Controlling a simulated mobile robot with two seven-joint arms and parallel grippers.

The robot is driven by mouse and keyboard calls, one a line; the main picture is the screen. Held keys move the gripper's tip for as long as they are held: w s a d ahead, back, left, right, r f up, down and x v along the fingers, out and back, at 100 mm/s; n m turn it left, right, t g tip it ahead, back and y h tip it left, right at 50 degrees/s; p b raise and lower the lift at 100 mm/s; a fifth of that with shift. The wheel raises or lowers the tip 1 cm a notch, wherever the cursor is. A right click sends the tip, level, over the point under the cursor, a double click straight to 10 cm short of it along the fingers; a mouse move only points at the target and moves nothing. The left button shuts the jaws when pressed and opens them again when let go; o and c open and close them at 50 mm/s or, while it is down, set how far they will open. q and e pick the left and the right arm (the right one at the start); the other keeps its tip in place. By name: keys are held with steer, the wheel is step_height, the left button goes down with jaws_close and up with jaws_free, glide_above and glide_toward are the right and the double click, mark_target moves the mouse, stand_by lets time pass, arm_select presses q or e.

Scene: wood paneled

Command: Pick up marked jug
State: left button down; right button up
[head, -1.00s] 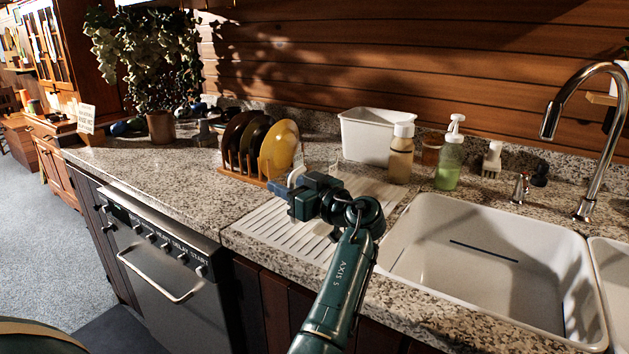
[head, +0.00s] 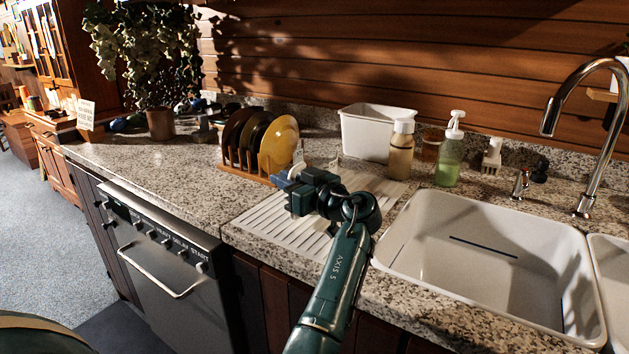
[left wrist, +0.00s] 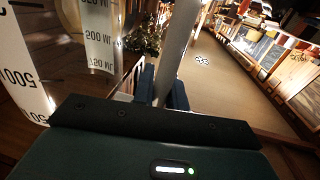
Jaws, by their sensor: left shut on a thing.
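The marked jug (left wrist: 98,40) is clear, with white measuring strips lettered in ML. It fills the upper left of the left wrist view, close to the camera. My left gripper (head: 288,182) is over the ribbed drainboard in the head view. In the left wrist view its blue fingers (left wrist: 162,88) are shut around a pale upright bar, which looks like the jug's handle. In the head view the gripper hides most of the jug, so its base and any contact with the counter cannot be told. My right gripper is not in view.
A plate rack (head: 249,174) with several plates stands just behind and left of the gripper. A white tub (head: 372,134), an amber bottle (head: 400,152) and a green soap bottle (head: 449,155) stand behind. The sink (head: 480,262) is at right. Counter at left (head: 160,165) is mostly clear.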

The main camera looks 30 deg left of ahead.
arm_select(q)
steer(key=shift+r, duration=0.15)
step_height(320, 180, up, 10)
stand_by(0.6)
steer(key=shift+s, duration=0.1)
